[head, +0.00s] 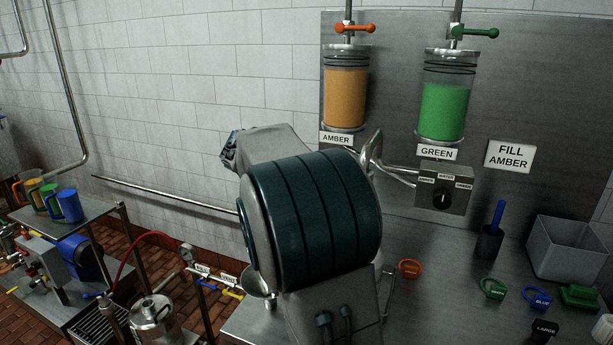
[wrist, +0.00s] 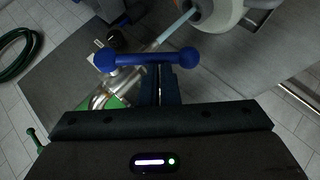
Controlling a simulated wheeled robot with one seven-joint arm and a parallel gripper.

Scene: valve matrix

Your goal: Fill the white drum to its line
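I cannot make out the white drum or its line for certain in either view. In the wrist view, a blue bar handle with round ends (wrist: 125,60) lies across the tips of my gripper (wrist: 161,72). The dark fingers are close together with a narrow gap. I cannot tell whether they grip the handle. A metal pipe fitting (wrist: 108,92) lies just left of the fingers. A pale rounded shape (wrist: 228,18) at the top may be the drum or part of my arm. In the head view my arm fills the middle and hides my gripper.
On the wall panel hang an amber cylinder (head: 345,97) and a green cylinder (head: 443,110). A sign (head: 509,156) reads "FILL AMBER". A selector box (head: 443,190) is below. The counter holds a grey bin (head: 567,248) and coloured tags. Mugs (head: 68,206) stand on a left shelf.

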